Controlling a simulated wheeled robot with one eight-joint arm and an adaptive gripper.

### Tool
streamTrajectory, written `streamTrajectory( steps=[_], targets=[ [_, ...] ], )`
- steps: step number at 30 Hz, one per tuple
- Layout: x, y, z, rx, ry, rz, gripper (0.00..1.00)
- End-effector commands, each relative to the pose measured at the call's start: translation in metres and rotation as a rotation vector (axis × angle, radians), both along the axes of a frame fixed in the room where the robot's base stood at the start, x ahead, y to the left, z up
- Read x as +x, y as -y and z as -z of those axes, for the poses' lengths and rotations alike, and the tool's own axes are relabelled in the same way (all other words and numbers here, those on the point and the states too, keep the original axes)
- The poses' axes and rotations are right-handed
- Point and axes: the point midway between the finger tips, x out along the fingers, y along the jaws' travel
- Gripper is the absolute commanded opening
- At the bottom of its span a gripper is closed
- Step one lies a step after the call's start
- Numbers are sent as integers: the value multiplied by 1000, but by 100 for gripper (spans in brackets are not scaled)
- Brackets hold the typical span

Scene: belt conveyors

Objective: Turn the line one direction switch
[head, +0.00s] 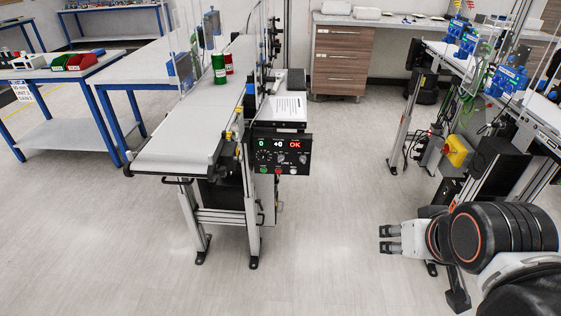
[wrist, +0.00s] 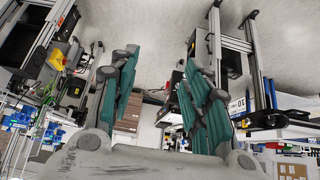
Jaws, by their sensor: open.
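The line one control panel (head: 281,151) is a black box on the near right side of the left conveyor. Its displays read 0, +0 and OK. Small knobs and buttons sit below them; which knob is the direction switch is too small to tell. My gripper (head: 384,239) is at the lower right in the head view, well to the right of the panel and lower, touching nothing. In the wrist view its two teal-padded fingers (wrist: 165,95) are spread apart with nothing between them. I cannot make out the panel's face in the wrist view.
The conveyor belt (head: 185,145) carries a green can (head: 219,69) and a red can (head: 228,63). A second line with a yellow switch box (head: 457,151) stands at the right. A blue-legged table (head: 62,75) is at left. The floor between panel and gripper is clear.

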Motion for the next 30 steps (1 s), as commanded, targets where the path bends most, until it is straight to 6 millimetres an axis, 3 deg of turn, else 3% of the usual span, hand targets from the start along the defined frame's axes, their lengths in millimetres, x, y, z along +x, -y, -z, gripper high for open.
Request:
streamTrajectory(
  steps=[5,16,23,30],
  targets=[
    [34,5,-13,-31,26,33,44],
    [153,9,-35,-117,154,136,44],
    [229,-3,-33,-152,255,179,44],
    [303,-29,-19,-170,373,203,44]
  ],
)
